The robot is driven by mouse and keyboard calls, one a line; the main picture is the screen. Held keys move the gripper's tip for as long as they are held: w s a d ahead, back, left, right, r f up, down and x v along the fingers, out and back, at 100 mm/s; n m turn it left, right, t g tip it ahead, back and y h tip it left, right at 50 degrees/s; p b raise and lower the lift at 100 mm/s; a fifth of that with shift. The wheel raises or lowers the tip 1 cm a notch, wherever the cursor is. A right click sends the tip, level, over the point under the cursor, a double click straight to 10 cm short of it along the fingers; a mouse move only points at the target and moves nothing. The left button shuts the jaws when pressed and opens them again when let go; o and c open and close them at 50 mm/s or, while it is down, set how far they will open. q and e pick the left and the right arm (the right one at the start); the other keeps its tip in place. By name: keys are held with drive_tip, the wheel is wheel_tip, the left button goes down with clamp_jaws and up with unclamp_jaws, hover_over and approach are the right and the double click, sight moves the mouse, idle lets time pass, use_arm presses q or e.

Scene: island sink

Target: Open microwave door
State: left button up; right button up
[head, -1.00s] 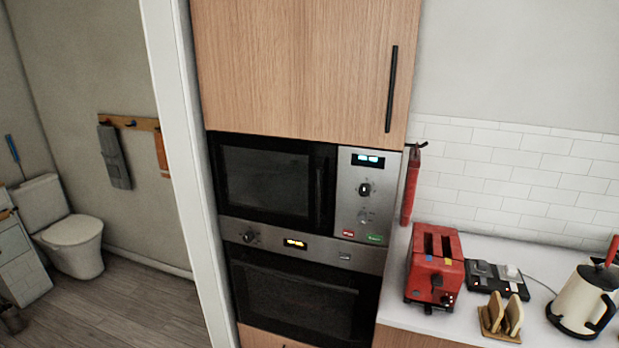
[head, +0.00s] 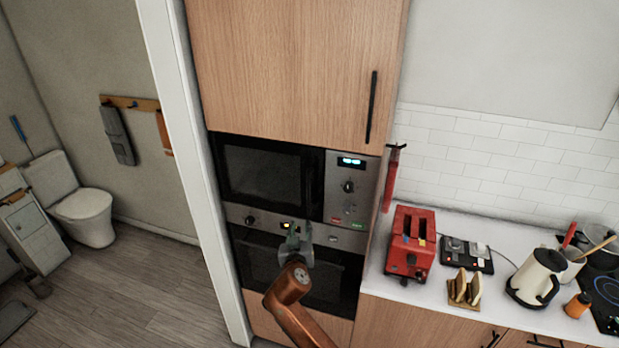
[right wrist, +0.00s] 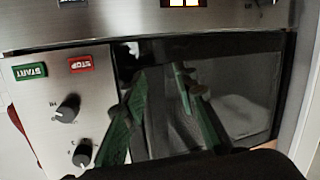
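The built-in microwave has a dark glass door (head: 258,175), which is shut. Its black upright handle (head: 309,186) is at the door's right edge, beside the steel control panel (head: 340,205). My right gripper (head: 298,232) is raised in front of the oven, just below the microwave door's lower right corner. In the right wrist view the picture is upside down, and my green right fingers (right wrist: 157,75) are spread with a gap. The door glass (right wrist: 235,95) and red STOP button (right wrist: 80,65) show beyond them. I cannot tell whether the fingers touch the handle. My left gripper is not in view.
An oven (head: 335,285) sits below the microwave, and a wooden cabinet (head: 290,70) above. The counter to the right holds a red toaster (head: 408,245), a toast rack (head: 464,290) and a kettle (head: 537,277). A white door frame (head: 185,150) stands at the left.

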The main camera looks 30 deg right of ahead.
sight(308, 184)
wheel_tip(308, 184, up, 15)
drive_tip(key=s+m+t+h+p, duration=0.1)
drive_tip(key=s+m+h+p, duration=0.1)
drive_tip(key=s+m, duration=0.1)
drive_tip(key=x, duration=0.3)
drive_tip(key=p+x, duration=0.1)
drive_tip(key=x, duration=0.2)
drive_tip(key=shift+w+d+f, duration=0.15)
drive_tip(key=shift+d+f, duration=0.1)
drive_tip(key=shift+d, duration=0.15)
drive_tip(key=shift+w+d+p, duration=0.3)
drive_tip(key=shift+w+p, duration=0.1)
drive_tip(key=shift+w, duration=0.05)
drive_tip(key=shift+f, duration=0.1)
drive_tip(key=c, duration=0.7)
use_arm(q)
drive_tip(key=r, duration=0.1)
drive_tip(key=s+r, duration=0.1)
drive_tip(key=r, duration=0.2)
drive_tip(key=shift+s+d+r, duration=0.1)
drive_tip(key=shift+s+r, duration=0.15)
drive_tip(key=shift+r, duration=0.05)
use_arm(e)
clamp_jaws()
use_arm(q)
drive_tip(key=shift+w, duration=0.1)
